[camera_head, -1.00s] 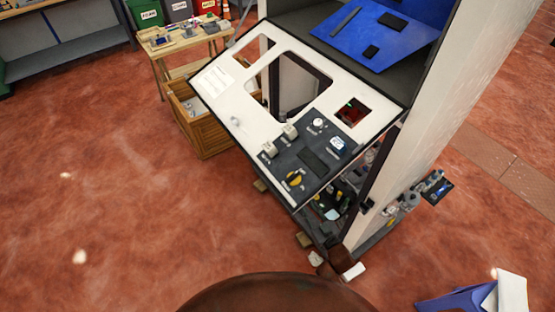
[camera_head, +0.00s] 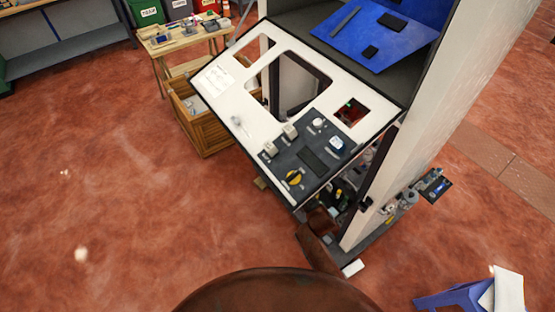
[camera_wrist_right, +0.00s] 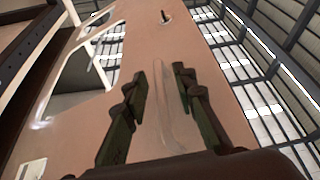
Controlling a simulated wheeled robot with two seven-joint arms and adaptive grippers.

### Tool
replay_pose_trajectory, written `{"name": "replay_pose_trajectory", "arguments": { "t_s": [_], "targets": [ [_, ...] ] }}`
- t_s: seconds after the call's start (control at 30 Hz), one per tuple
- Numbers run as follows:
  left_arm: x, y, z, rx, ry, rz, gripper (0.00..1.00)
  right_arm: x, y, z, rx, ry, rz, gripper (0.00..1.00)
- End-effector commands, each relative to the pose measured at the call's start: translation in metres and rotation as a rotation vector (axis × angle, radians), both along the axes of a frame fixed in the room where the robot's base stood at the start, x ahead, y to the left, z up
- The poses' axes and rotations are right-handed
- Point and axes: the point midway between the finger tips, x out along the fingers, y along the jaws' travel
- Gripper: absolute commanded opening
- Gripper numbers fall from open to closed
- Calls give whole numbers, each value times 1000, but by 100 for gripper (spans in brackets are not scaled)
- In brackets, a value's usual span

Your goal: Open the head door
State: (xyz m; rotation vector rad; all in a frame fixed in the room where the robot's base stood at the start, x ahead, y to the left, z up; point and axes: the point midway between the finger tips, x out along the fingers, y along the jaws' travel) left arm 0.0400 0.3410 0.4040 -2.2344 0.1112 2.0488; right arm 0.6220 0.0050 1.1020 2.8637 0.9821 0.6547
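The head door (camera_head: 258,122) is a white panel with dark edges and window cutouts. It slants out and down from the tall cabinet in the head view, with an open gap beneath it. A dark control plate (camera_head: 311,158) with knobs is on its lower part. The right wrist view looks up along the door's plain pinkish face (camera_wrist_right: 160,125), with a small dark knob (camera_wrist_right: 165,17) near the top. My right gripper (camera_wrist_right: 163,75) is open and empty in front of that face; contact is unclear. My left gripper is out of view.
The cabinet's pale side wall (camera_head: 433,115) is right of the door. A wooden crate (camera_head: 203,132) and small table (camera_head: 165,50) stand to its left. The red floor at left is clear.

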Motion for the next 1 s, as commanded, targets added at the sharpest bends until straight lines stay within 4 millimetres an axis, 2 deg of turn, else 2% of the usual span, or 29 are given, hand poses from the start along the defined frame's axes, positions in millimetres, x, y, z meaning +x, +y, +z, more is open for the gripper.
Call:
{"name": "replay_pose_trajectory", "arguments": {
  "t_s": [0.27, 0.67, 1.0],
  "targets": [
    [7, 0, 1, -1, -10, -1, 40, 2, 2, 1, 0, 0, 0, 25],
    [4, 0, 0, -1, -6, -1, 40, 2, 1, 1, 0, 0, 0, 0],
    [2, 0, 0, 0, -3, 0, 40, 2, 1, 1, 0, 0, 0, 0]
  ]
}}
